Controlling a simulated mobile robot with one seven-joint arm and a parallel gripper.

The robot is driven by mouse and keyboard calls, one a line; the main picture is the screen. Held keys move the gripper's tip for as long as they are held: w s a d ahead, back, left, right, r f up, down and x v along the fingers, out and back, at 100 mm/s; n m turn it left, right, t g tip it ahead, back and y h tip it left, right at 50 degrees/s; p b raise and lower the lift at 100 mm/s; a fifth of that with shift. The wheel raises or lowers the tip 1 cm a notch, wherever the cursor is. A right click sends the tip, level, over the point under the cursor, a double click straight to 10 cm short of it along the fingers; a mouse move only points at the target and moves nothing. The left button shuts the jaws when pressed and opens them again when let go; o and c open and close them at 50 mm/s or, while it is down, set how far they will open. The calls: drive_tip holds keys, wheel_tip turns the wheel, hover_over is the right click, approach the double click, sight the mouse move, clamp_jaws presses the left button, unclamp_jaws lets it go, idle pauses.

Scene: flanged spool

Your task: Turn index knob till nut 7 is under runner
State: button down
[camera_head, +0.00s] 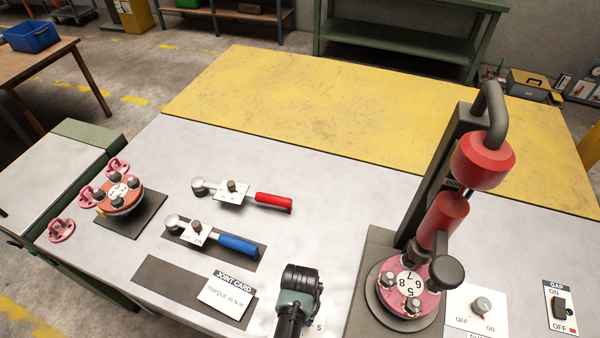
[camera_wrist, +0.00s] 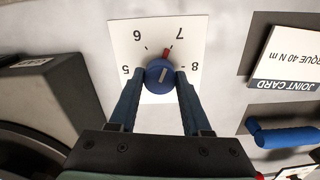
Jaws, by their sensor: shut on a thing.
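The index knob (camera_wrist: 158,76) is blue with a red pointer, on a white dial card (camera_wrist: 122,42) in the wrist view. The pointer is upward and slightly right, at or close to the 7 mark. My gripper (camera_wrist: 164,78) is shut on the knob, one finger each side. In the head view my gripper (camera_head: 295,312) hides the knob. The red runner (camera_head: 442,222) stands at the right above the flanged spool (camera_head: 425,304). The spool's white disc (camera_head: 409,284) shows numbers 5 to 8. Two nuts (camera_head: 388,280) (camera_head: 412,305) show at its near side; the spot under the runner is partly hidden.
A red-handled wrench (camera_head: 273,203) and a blue-handled wrench (camera_head: 236,244) lie left of my gripper, near the joint card (camera_head: 226,297). Another flanged piece (camera_head: 124,204) sits further left. An OFF/ON switch (camera_head: 481,305) and gap switch (camera_head: 560,307) are at the right.

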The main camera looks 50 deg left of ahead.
drive_tip(key=shift+m, duration=0.5)
drive_tip(key=shift+c, duration=1.8)
unclamp_jaws()
drive_tip(key=shift+r, duration=0.1)
wheel_tip(320, 180, up, 13)
drive_tip(key=shift+b, duration=0.45)
